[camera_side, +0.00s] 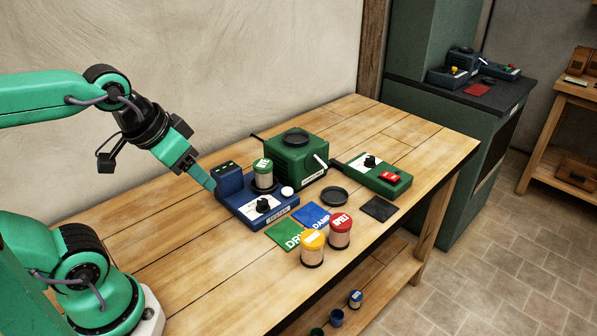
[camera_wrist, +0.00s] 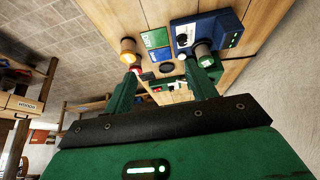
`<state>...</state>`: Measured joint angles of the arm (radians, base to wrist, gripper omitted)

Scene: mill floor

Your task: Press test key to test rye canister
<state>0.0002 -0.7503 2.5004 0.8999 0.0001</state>
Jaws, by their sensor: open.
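The blue tester (camera_side: 238,204) sits on the wooden bench, with a black knob, a small display with green lights and a round white key (camera_side: 287,191) at its right corner. A canister with a green lid (camera_side: 263,172) stands upright on the tester. A red-lidded canister (camera_side: 340,232) and a yellow-lidded canister (camera_side: 313,248) stand in front on the bench. The lid labels are too small to read surely, so I cannot tell which is rye. My gripper (camera_side: 210,184) is above the tester's left end, apart from the key. In the wrist view its fingers (camera_wrist: 160,88) are open and empty.
A green DRY card (camera_side: 284,232) and a blue DAMP card (camera_side: 308,213) lie before the tester. Behind it stands a green mill (camera_side: 310,155); right are a green switch box (camera_side: 371,178), a dark disc (camera_side: 334,196) and a dark square (camera_side: 380,208). The bench's left is clear.

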